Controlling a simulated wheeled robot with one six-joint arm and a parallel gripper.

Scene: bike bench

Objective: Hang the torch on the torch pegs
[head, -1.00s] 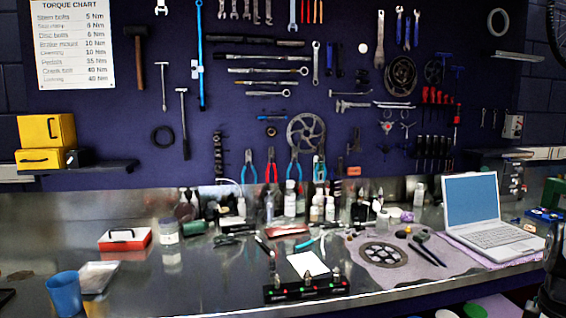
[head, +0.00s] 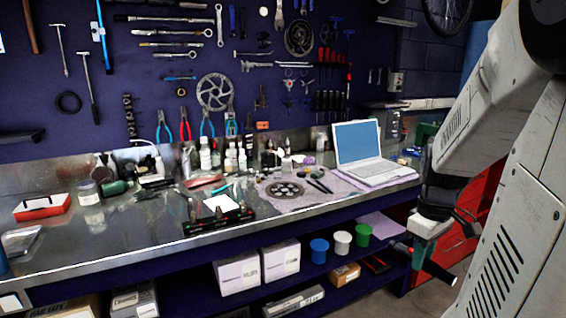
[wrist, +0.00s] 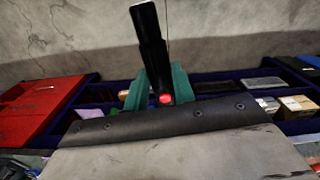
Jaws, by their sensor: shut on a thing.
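The torch (wrist: 148,42) is a black cylinder with a red button in the wrist view. My gripper (wrist: 158,88), with green fingers, is shut on it, and the torch sticks out beyond the fingers. In the head view my gripper (head: 424,246) is at the right, in front of the bench's right end and below its top. The dark torch (head: 437,268) slants down to the right there. The dark blue tool board (head: 150,90) fills the back wall. I cannot tell which of its pegs are the torch pegs.
The steel bench (head: 130,240) holds a laptop (head: 362,145), bottles, a mat (head: 325,190) and a red-sided box (head: 42,207). White boxes (head: 237,272) and several tubs stand on the shelf below. A red cabinet (head: 462,240) is behind my arm. Floor shows at lower right.

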